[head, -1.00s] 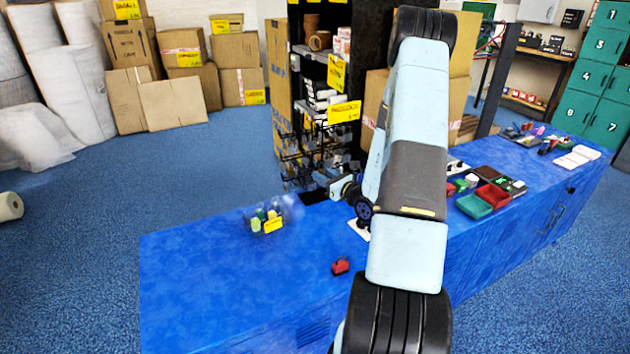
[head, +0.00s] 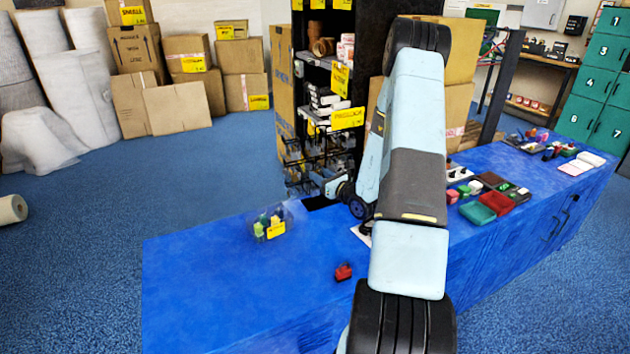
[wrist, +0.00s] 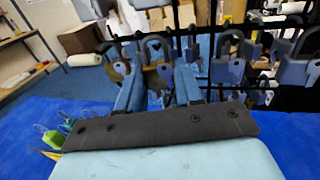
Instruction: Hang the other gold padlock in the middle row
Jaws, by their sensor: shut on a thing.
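In the wrist view my gripper (wrist: 160,84) is shut on a padlock (wrist: 164,71) with a grey shackle and a partly hidden gold-toned body between the fingers. It is at the rack, among hanging padlocks. Grey-blue padlocks hang to the right (wrist: 228,66) and another padlock (wrist: 115,66) is close on the left. I cannot tell whether the held shackle is around a hook. In the head view my gripper (head: 335,189) is small, beside the black wire rack (head: 305,160); the held padlock cannot be made out there.
The rack stands behind the blue counter (head: 220,280). A clear tub of coloured items (head: 270,224) and a small red padlock-like item (head: 343,272) rest on the counter. Red and green trays (head: 497,202) are to the right. The counter's left front is clear.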

